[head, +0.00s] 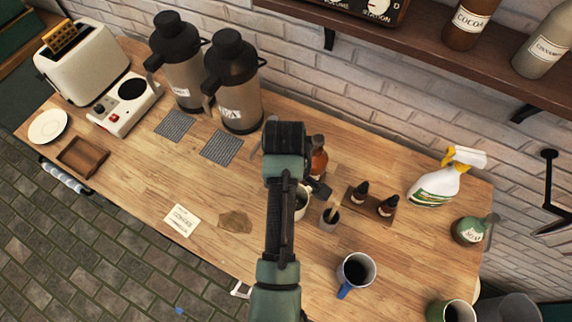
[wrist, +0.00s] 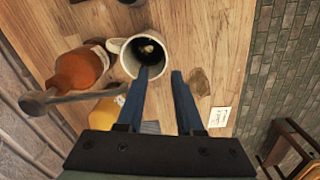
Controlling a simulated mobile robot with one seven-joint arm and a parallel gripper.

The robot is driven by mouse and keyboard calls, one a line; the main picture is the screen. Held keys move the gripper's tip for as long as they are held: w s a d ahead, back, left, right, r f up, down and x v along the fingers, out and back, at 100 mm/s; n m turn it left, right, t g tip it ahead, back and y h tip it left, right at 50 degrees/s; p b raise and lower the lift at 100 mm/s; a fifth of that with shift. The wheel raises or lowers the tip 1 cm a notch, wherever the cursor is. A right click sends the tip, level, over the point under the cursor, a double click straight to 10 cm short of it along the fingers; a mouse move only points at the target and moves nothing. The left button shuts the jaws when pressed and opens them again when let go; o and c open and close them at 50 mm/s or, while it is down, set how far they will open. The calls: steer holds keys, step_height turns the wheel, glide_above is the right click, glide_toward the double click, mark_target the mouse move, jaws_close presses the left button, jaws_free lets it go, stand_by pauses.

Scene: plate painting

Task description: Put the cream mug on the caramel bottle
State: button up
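The cream mug (wrist: 131,68) is in the upper middle of the wrist view, its dark inside facing the camera and its handle to the left. In the head view the mug (head: 302,204) is mostly hidden behind my arm. My gripper (wrist: 160,73) is open over the mug's near right side. The left fingertip overlaps the rim and the right one lies outside the mug; contact cannot be told. An amber bottle (wrist: 78,69) stands left of the mug, also seen in the head view (head: 319,160). A yellow bottle (wrist: 106,110) is partly hidden. Which one is caramel is not readable.
A small cup with a stick (head: 329,221) and a tray of dark droppers (head: 371,206) stand right of the mug. A blue-handled mug (head: 356,272) is near the front. A brown patch (head: 235,222) and a card (head: 182,220) lie left, with bare wood around.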

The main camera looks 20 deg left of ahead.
step_height(320, 180, up, 6)
steer(key=shift+r+p, duration=0.2)
steer(key=shift+p, duration=0.1)
steer(key=w+r+m+t+y, duration=0.2)
steer(key=w+r+m+t, duration=0.2)
steer(key=w+r+t, duration=0.7)
steer(key=w+d+r+m+t, duration=0.2)
steer(key=r, duration=0.8)
steer(key=w+d+r+m+t, duration=0.1)
steer(key=w+r, duration=0.2)
steer(key=r, duration=0.7)
steer(key=s+d+r+m+t, duration=0.2)
steer(key=r+t, duration=0.1)
steer(key=r, duration=0.5)
steer(key=s+d+r+m+t, duration=0.1)
steer(key=s+d+r+t, duration=0.15)
steer(key=r, duration=0.55)
steer(key=s+d+r+m+t+h, duration=0.1)
steer(key=s+d+r+m+t, duration=0.1)
steer(key=s+r+t, duration=0.2)
steer(key=s+d+r+m+t+h, duration=0.1)
steer(key=s+d+r+m+t, duration=0.1)
steer(key=s+r, duration=0.5)
step_height(320, 180, up, 3)
steer(key=shift+s+d+r+m+t, duration=0.15)
steer(key=shift+d+m+t, duration=0.15)
steer(key=shift+d+t, duration=0.45)
